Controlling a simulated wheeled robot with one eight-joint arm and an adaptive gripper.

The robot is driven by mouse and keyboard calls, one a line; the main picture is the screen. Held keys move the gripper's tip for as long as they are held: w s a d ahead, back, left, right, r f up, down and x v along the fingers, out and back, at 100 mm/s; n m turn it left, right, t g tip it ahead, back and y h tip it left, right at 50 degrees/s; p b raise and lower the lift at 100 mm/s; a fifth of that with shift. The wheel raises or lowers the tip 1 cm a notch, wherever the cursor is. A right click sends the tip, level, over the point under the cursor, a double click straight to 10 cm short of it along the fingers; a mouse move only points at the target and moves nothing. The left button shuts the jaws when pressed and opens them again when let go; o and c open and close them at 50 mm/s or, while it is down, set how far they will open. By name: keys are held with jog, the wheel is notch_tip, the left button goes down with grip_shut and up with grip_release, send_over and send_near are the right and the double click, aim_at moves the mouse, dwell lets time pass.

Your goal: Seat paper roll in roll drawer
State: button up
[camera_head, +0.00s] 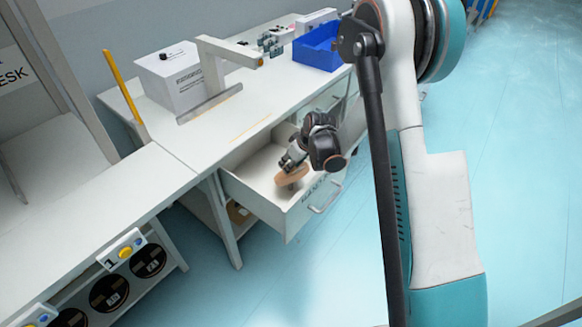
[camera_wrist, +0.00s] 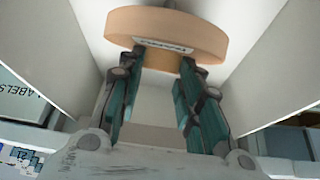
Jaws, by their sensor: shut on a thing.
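The paper roll (camera_head: 291,176) is a tan disc with a small label. It is inside the open roll drawer (camera_head: 262,205), between the drawer's walls. My gripper (camera_head: 292,163) reaches down into the drawer from above and is shut on the roll. In the wrist view the two teal fingers (camera_wrist: 163,60) meet the roll (camera_wrist: 190,35) at its labelled side, and pale drawer walls rise on both sides. I cannot tell whether the roll touches the drawer floor. Part of the drawer's back is hidden by my wrist.
The white desk top (camera_head: 225,120) is above the drawer. It carries a white box (camera_head: 175,85), a white arm-like stand (camera_head: 215,65) and a blue bin (camera_head: 318,48). A lower shelf with black reels (camera_head: 110,290) is at left. Floor at right is clear.

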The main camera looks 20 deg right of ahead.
jog(key=shift+f, duration=0.4)
jog(key=shift+f, duration=0.25)
jog(key=o, duration=1.2)
